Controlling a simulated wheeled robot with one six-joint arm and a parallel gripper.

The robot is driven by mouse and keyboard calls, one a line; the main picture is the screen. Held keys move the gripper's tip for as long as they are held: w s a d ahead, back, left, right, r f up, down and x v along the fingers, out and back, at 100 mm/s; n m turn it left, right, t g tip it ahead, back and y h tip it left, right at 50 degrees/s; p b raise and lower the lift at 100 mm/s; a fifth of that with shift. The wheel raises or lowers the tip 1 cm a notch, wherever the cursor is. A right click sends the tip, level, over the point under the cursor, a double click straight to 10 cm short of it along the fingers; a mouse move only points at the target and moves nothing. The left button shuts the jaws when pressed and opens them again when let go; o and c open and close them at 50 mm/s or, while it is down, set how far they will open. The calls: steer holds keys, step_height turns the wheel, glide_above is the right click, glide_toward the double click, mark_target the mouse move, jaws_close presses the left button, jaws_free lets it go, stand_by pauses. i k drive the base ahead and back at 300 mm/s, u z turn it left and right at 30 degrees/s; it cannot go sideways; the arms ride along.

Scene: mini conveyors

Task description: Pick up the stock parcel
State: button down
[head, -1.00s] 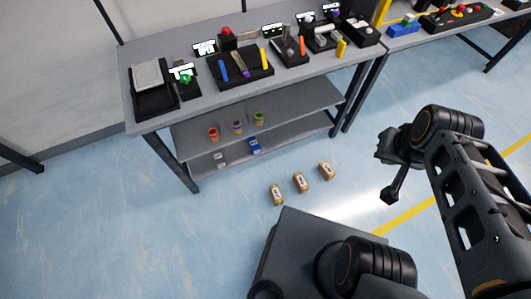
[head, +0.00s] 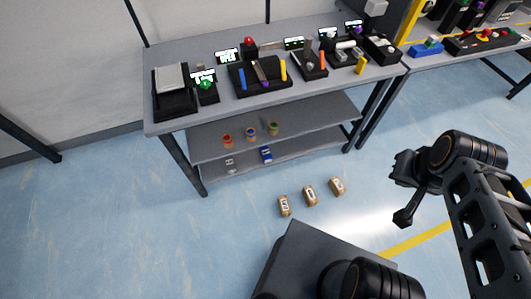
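Three small brown parcels with pale labels lie on the blue floor in a slanting row in front of the workbench: a left parcel (head: 285,206), a middle parcel (head: 310,195) and a right parcel (head: 338,187).
The grey workbench (head: 170,126) stands behind the parcels, with devices and small displays on top. Its lower shelves hold several small coloured items, including a blue one (head: 266,154). A second bench (head: 510,45) with a control panel is at right. Floor at left is clear.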

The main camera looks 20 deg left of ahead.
mark_target(334, 184)
steer(key=z, duration=1.35)
steer(key=i, duration=1.7)
steer(key=u, duration=3.2)
